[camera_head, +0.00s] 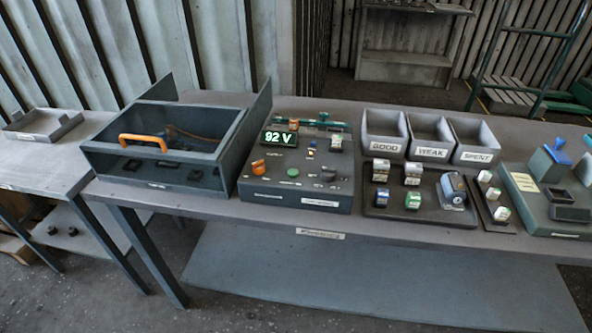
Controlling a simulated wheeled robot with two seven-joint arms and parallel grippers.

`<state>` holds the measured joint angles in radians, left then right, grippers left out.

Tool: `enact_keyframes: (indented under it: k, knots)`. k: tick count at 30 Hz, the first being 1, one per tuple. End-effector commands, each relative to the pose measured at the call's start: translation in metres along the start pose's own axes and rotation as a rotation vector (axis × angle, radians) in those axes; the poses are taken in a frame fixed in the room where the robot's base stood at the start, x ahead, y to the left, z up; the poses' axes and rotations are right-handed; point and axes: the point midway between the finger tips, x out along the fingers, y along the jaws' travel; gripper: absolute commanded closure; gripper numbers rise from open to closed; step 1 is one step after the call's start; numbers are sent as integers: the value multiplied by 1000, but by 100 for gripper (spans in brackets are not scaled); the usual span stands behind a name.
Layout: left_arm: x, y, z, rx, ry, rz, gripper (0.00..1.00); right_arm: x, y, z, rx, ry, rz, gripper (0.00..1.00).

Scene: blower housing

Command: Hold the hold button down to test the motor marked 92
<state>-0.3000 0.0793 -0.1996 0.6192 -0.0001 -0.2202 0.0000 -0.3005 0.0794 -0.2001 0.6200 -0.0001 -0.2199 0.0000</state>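A dark test box (300,194) stands on the bench at the middle, and its lit display (279,138) reads "92 V". The labels are too small to read, so I cannot tell which one is the hold button. A blue and silver cylinder (453,190), perhaps a motor, lies at the right of a dark tray (422,212). I cannot read a 92 on any part. Neither of my grippers is in view.
Left of the box is an open grey housing (215,160) with an orange handle (143,139). Bins marked GOOD (384,147), WEAK (432,152) and SPENT (475,156) stand behind the tray. Small blocks fill the tray's left part. A green fixture (540,215) stands far right.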

Motion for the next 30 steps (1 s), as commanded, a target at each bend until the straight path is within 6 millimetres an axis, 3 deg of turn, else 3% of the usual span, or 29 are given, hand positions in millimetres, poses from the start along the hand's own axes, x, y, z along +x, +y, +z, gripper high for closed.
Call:
enact_keyframes:
  k: [12,21,30]
  knots:
    - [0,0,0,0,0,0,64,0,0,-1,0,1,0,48]
    - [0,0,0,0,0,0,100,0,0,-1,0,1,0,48]
    - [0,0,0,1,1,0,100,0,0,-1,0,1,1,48]
